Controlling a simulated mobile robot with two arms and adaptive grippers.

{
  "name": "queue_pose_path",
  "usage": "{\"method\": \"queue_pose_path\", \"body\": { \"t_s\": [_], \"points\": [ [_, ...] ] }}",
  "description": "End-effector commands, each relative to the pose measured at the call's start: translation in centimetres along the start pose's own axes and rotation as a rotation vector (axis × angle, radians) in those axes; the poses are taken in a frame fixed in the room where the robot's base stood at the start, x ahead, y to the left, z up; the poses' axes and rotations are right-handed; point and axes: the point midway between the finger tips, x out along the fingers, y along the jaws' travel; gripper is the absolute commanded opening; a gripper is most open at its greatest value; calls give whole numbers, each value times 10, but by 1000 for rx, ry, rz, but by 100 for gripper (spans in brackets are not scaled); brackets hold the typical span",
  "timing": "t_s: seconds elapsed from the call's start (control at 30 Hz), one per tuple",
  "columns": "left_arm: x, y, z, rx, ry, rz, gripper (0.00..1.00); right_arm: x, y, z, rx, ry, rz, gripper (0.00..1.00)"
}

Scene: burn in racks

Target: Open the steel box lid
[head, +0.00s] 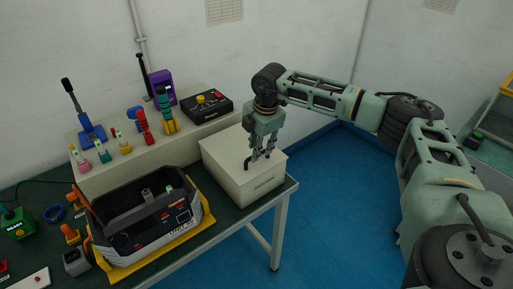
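The steel box (241,187) is a cream box with a dark label on its front. It stands at the right end of the green-topped table. Its lid (225,151) lies flat on top and looks closed. A dark handle (248,163) shows on the lid. My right gripper (261,156) points down over the lid, with its fingertips at or just above the handle. I cannot tell whether the fingers touch the handle or hold it. My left gripper is out of view.
A black and grey open tote (135,232) sits on a yellow base left of the box. Behind it a cream raised shelf (100,180) carries coloured tools, a purple device (162,88) and a black button box (206,106). Blue floor (330,220) lies clear right of the table.

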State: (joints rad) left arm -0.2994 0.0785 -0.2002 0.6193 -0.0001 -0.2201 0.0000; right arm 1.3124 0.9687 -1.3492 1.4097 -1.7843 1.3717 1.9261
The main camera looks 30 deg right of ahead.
Motion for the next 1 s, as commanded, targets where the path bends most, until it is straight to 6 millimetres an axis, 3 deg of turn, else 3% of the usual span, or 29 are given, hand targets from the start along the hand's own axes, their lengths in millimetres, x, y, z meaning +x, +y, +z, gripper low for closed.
{"method": "queue_pose_path", "body": {
  "t_s": [0.2,0.5,0.8,1.0],
  "points": [
    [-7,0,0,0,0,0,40,20,0,-1,-2,2,0,28],
    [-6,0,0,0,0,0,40,24,0,-1,-3,2,1,27],
    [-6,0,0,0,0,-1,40,23,0,-1,-3,3,2,1],
    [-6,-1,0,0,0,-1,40,23,1,-1,-3,3,3,0]
  ]
}}
